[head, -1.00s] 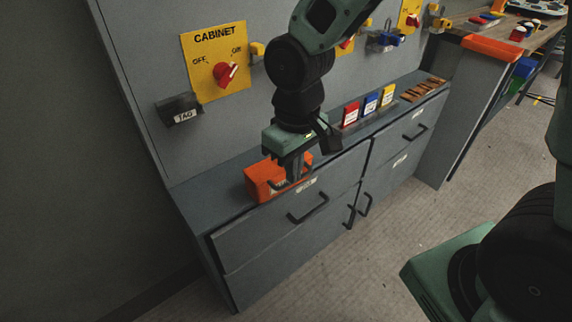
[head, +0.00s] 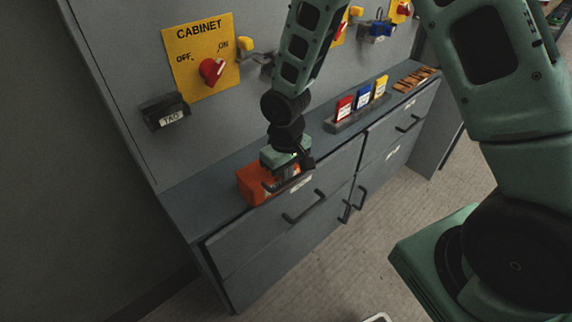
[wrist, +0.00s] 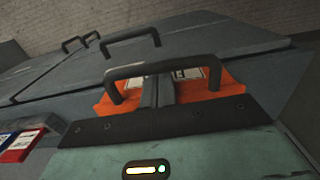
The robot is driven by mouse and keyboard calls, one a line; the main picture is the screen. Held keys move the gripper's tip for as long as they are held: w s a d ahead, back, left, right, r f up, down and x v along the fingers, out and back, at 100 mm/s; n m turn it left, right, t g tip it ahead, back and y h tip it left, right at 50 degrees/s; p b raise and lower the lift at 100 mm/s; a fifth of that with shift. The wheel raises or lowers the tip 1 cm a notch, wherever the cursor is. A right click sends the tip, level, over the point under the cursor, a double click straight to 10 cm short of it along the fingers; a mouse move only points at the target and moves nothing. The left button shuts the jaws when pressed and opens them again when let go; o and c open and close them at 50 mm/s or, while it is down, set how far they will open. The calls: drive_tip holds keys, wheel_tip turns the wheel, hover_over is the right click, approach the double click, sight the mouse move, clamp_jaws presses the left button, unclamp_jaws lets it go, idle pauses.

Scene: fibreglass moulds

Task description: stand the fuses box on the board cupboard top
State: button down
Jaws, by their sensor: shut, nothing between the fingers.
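The orange fuses box (head: 252,186) stands on the grey board cupboard top (head: 207,197), at its left end near the front edge. In the wrist view the box (wrist: 222,94) shows with a pale label and a black arched handle (wrist: 150,68). My gripper (head: 280,183) is directly over the box's right part and hides much of it in the head view. Its dark fingers (wrist: 156,92) are shut with nothing between them, close to the handle. I cannot tell whether they touch the box.
Red, blue and yellow labelled blocks (head: 362,97) stand in a rack further right on the cupboard top. Brown tags (head: 414,79) lie beyond it. A yellow CABINET switch panel (head: 201,58) and a dark TAG holder (head: 164,112) are on the upright board behind. Drawer handles (head: 304,207) jut from the front.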

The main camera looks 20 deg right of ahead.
drive_tip(key=shift+f, duration=0.35)
drive_tip(key=w, duration=0.2)
drive_tip(key=w+a+p, duration=0.1)
drive_tip(key=w, duration=0.1)
drive_tip(key=w+a, duration=0.1)
drive_tip(key=w, duration=0.1)
idle(0.4)
wheel_tip(320, 180, up, 10)
drive_tip(key=p, duration=0.8)
drive_tip(key=shift+r, duration=0.1)
